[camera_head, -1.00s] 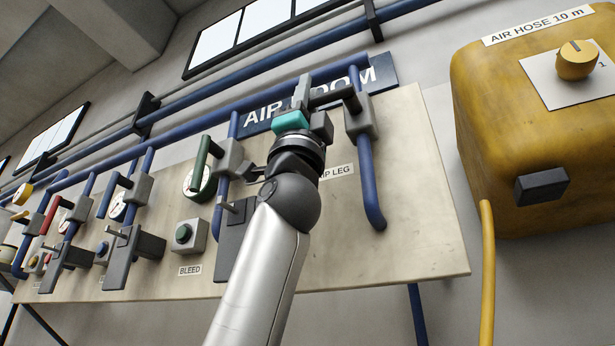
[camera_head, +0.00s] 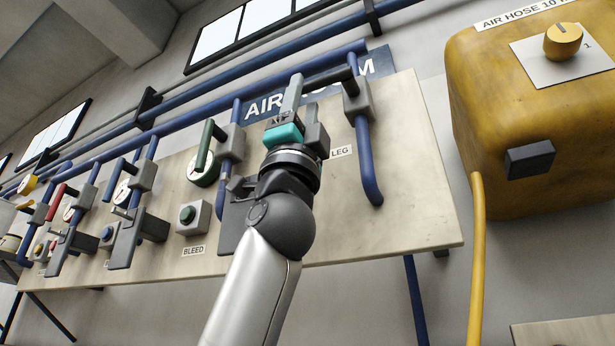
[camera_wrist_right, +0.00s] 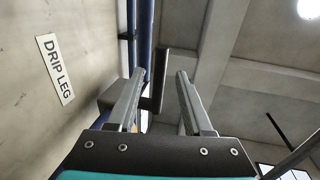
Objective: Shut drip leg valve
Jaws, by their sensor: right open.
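The drip leg valve is a grey block (camera_head: 357,101) on a blue pipe at the right of the panel, with a dark bar handle (camera_head: 330,76) reaching left from it. My right gripper (camera_head: 305,92) is open just below and left of the handle. In the right wrist view the dark handle (camera_wrist_right: 163,78) shows in the gap between my open fingers (camera_wrist_right: 161,75), seemingly at or beyond their tips. I cannot tell whether a finger touches it. The DRIP LEG label (camera_wrist_right: 55,68) is at the left there. My left gripper is not in view.
The panel (camera_head: 415,190) carries other valves to the left, including one with a green handle (camera_head: 203,145), and the BLEED button (camera_head: 187,214). A yellow air hose box (camera_head: 480,100) stands to the right. The panel is bare between the drip pipe and its right edge.

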